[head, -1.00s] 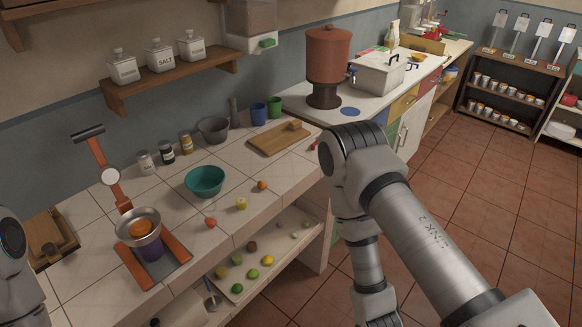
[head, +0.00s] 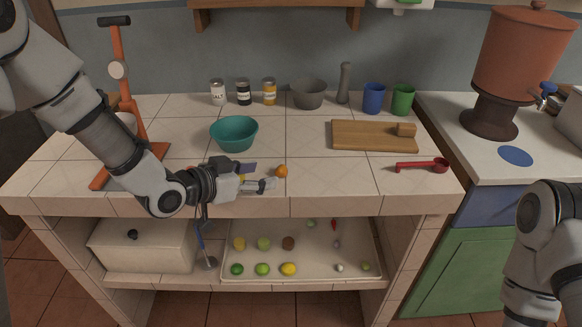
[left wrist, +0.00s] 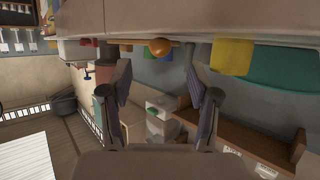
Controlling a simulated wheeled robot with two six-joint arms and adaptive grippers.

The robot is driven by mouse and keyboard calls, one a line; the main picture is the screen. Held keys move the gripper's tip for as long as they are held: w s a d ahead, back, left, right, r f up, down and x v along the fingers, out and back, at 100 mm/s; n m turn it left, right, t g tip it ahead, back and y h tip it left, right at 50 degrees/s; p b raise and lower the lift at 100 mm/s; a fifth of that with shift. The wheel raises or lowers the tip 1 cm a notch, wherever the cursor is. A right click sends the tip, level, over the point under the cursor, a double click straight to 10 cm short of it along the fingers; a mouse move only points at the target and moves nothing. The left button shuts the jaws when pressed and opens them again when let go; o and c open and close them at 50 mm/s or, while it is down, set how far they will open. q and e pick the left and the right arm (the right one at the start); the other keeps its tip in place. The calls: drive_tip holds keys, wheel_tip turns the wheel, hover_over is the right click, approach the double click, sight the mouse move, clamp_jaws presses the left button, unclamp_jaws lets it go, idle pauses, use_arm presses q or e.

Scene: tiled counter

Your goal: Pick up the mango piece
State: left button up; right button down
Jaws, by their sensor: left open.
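A yellow block (left wrist: 232,57), which looks like the mango piece, stands on the counter in the left wrist view. In the head view only a sliver of it (head: 242,178) shows behind my left gripper (head: 258,177). An orange round piece (head: 282,171) sits just right of the fingertips. It also shows in the left wrist view (left wrist: 159,47), between the fingers' directions and beyond their tips. My left gripper is open and empty, low over the counter's front part. My right arm shows at the lower right; its gripper is out of the picture.
A teal bowl (head: 234,134) stands behind the left gripper. An orange press (head: 125,75) is at the left. A cutting board (head: 374,136) and red scoop (head: 423,166) lie to the right. A shelf tray (head: 302,278) below holds several fruits. The counter's right middle is clear.

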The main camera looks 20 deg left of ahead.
sight(280, 167)
use_arm(q)
drive_tip(key=shift+w+a+f, duration=0.1)
drive_tip(key=shift+w+f, duration=0.05)
drive_tip(key=shift+w, duration=0.5)
drive_tip(key=shift+d, duration=0.3)
drive_tip(key=shift+w+d+r, duration=0.1)
drive_tip(key=shift+w+d, duration=0.15)
drive_tip(key=shift+d, duration=0.2)
drive_tip(key=shift+w+d+r, duration=0.1)
drive_tip(key=shift+w+d, duration=0.1)
drive_tip(key=shift+d, duration=0.25)
drive_tip(key=w, duration=0.1)
drive_tip(key=w+f, duration=0.1)
drive_tip(key=w+d+f, duration=0.1)
drive_tip(key=w, duration=0.1)
drive_tip(key=shift+p, duration=0.3)
drive_tip(key=shift+s+d+r, duration=0.15)
drive_tip(key=c, duration=0.9)
